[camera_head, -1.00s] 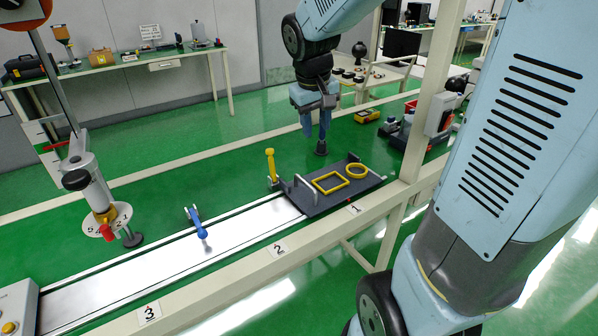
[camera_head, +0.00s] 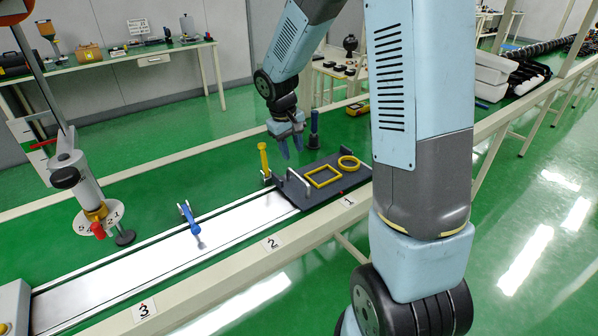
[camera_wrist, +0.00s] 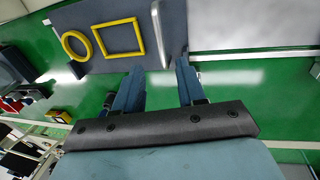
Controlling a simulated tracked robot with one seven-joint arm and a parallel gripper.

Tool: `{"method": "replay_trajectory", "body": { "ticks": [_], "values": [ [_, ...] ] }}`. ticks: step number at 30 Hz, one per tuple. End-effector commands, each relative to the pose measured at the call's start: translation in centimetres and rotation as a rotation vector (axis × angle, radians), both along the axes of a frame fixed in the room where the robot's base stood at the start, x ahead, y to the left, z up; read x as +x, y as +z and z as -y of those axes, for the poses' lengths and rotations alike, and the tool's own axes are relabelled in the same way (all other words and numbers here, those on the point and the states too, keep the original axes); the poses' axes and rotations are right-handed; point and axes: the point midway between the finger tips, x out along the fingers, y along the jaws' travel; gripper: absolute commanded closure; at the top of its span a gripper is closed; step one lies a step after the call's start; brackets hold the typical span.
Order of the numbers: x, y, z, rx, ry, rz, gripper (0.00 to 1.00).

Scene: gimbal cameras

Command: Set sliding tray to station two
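The sliding tray (camera_head: 333,193) is a dark grey plate on the rail, at its right end beside the label 1 (camera_head: 348,201). It bears a yellow square frame (camera_head: 323,176), a yellow ring (camera_head: 348,163) and a pale upright handle (camera_head: 297,186). A yellow-topped lever (camera_head: 263,160) stands at the tray's left rear corner. The label 2 (camera_head: 271,243) is left of the tray. My gripper (camera_head: 291,153) hangs behind the tray, pointing down. In the wrist view its two blue fingers (camera_wrist: 155,85) are apart with nothing between them, and the tray (camera_wrist: 75,20) lies beyond them.
The bare silver rail (camera_head: 150,250) runs left from the tray, past the label 3 (camera_head: 144,308). A blue lever (camera_head: 190,218) stands at its far edge. A post with a numbered dial (camera_head: 101,217) stands at the left. A dark post (camera_head: 314,130) stands behind the tray.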

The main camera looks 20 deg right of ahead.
Motion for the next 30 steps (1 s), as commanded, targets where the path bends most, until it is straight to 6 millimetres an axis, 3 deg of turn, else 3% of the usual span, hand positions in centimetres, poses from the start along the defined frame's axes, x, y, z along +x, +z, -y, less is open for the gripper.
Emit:
{"method": "replay_trajectory", "body": {
  "ticks": [9,15,21,30],
  "values": [
    [0.2,-5.6,1.0,0.000,0.000,-0.004,0.60],
    [0.4,-8.2,1.5,0.000,0.001,-0.002,0.60],
    [0.5,-9.4,1.7,0.000,0.001,-0.001,0.60],
    [0.5,-9.5,1.7,0.000,0.001,0.000,0.60]
  ]
}}
